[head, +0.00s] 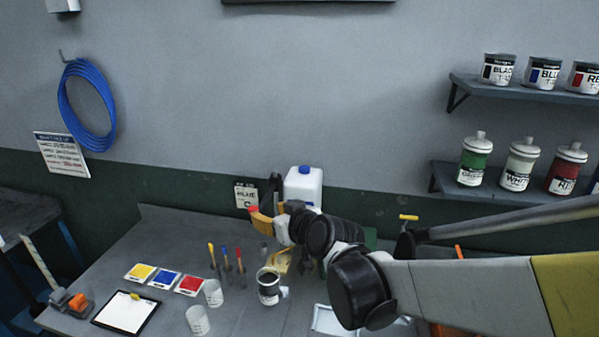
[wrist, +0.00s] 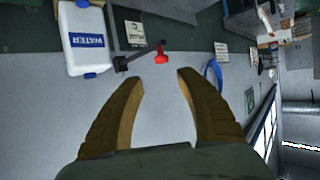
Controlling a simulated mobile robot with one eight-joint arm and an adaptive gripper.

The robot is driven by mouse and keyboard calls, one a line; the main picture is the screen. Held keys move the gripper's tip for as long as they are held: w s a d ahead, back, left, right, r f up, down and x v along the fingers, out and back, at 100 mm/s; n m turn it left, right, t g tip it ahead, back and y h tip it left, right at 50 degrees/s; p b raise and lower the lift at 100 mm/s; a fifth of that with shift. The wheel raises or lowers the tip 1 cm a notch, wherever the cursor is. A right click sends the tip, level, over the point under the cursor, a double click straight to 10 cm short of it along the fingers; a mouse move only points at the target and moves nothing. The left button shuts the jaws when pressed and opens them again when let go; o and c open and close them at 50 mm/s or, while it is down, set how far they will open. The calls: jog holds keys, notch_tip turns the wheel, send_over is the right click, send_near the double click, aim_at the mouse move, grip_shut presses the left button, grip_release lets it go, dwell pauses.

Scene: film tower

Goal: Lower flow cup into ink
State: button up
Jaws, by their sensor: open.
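An open can with dark contents and a pale label (head: 269,290), seemingly the ink, stands upright on the bench in the head view. A yellowish object (head: 281,264) lies just behind it, partly hidden by my arm; I cannot tell whether it is the flow cup. My gripper (head: 262,219) is above the bench, up and behind the can. In the wrist view my gripper (wrist: 155,77) has its two tan fingers wide apart with nothing held. A red knob on a black stand (wrist: 161,56) shows beyond the fingertips, apart from them. The can is not in the wrist view.
A white water jug (head: 303,186) stands at the back of the bench. Yellow, blue and red cards (head: 164,279), several upright coloured-handled tools (head: 227,262), two pale cups (head: 198,320) and a clipboard (head: 127,311) occupy the left and front. The bench's back left is clear.

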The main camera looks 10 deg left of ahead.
aim_at(254, 208)
jog(key=x, duration=1)
jog(key=shift+a+f+b, duration=0.25)
jog(key=shift+b, duration=0.1)
grip_shut()
